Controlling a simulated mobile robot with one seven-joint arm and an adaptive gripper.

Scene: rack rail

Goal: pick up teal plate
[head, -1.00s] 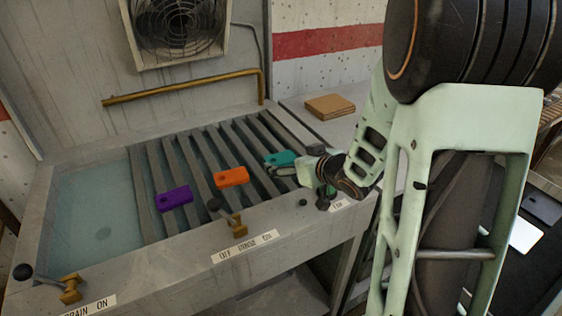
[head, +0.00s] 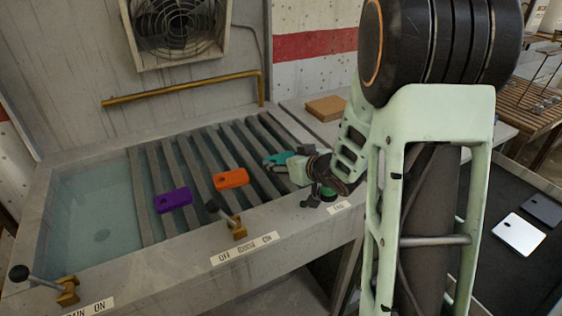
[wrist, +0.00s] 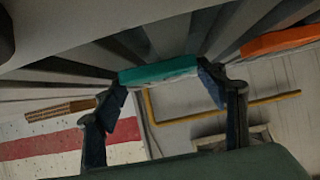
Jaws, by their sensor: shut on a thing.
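The teal plate (head: 279,158) is at the right end of the slatted rack, partly hidden by my gripper (head: 272,165) in the head view. In the wrist view the teal plate (wrist: 158,71) spans between my two fingers, and my gripper (wrist: 163,85) is shut on it. The plate is over the slats; whether it touches them I cannot tell. An orange plate (head: 231,178) and a purple plate (head: 173,200) lie on the slats to its left. The orange plate also shows at the upper right of the wrist view (wrist: 282,40).
The slatted rack (head: 187,181) spans a basin of water (head: 90,205). Levers with brass bases (head: 239,228) stand on the front rim. A brown stack (head: 326,108) sits on the counter behind. A dark surface at right holds a white plate (head: 519,233) and a grey plate (head: 542,209).

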